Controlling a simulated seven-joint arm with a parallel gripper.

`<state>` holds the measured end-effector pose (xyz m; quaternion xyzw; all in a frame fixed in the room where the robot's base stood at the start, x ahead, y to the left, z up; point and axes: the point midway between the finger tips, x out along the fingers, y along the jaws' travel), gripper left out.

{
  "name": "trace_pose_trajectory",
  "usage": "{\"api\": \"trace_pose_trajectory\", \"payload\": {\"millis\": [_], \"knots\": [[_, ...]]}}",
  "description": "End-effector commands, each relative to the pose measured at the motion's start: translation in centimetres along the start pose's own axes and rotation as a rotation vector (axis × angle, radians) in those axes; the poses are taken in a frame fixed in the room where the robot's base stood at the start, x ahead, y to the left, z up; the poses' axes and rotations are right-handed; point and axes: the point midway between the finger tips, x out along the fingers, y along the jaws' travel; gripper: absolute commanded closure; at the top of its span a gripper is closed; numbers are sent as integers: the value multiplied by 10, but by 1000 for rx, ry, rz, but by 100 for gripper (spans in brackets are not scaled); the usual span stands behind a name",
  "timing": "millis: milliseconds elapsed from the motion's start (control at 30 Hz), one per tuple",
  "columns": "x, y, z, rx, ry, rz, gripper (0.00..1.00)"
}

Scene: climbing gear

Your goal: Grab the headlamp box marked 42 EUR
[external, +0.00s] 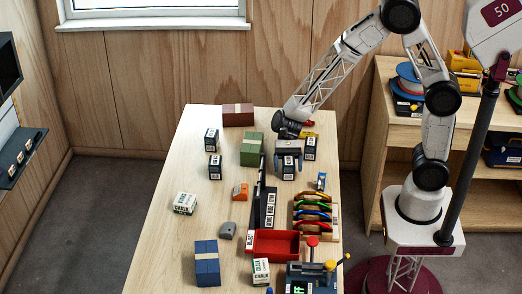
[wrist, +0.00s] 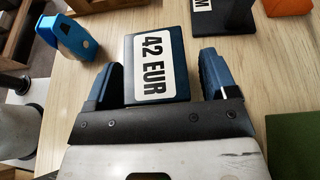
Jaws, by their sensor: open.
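The headlamp box (wrist: 178,84) is dark blue with a white label reading 42 EUR. In the wrist view it lies between the two blue fingers of my gripper (wrist: 158,78), with visible gaps on both sides. My gripper is open and not closed on it. In the external view my gripper (external: 288,148) is over the right back part of the table, with the box (external: 288,172) between its fingers; the label is too small to read there. Similar dark boxes with white labels stand nearby: one just to the right (external: 311,149), two to the left (external: 211,140) (external: 214,168).
A green box (external: 251,150) and a brown box (external: 238,115) stand left of my gripper. A blue device (wrist: 66,36) lies near the box. A rack of coloured carabiners (external: 314,215) and a red tray (external: 277,243) are nearer the front. The table's left middle is fairly clear.

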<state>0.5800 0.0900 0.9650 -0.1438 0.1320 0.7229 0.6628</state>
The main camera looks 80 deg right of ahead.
Motion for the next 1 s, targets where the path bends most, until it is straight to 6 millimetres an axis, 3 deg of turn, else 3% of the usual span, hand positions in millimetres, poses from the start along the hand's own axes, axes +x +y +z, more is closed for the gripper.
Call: {"api": "trace_pose_trajectory", "payload": {"millis": [667,1000], "knots": [[5,0,0,0,0,0,21],[5,0,0,0,0,0,73]]}}
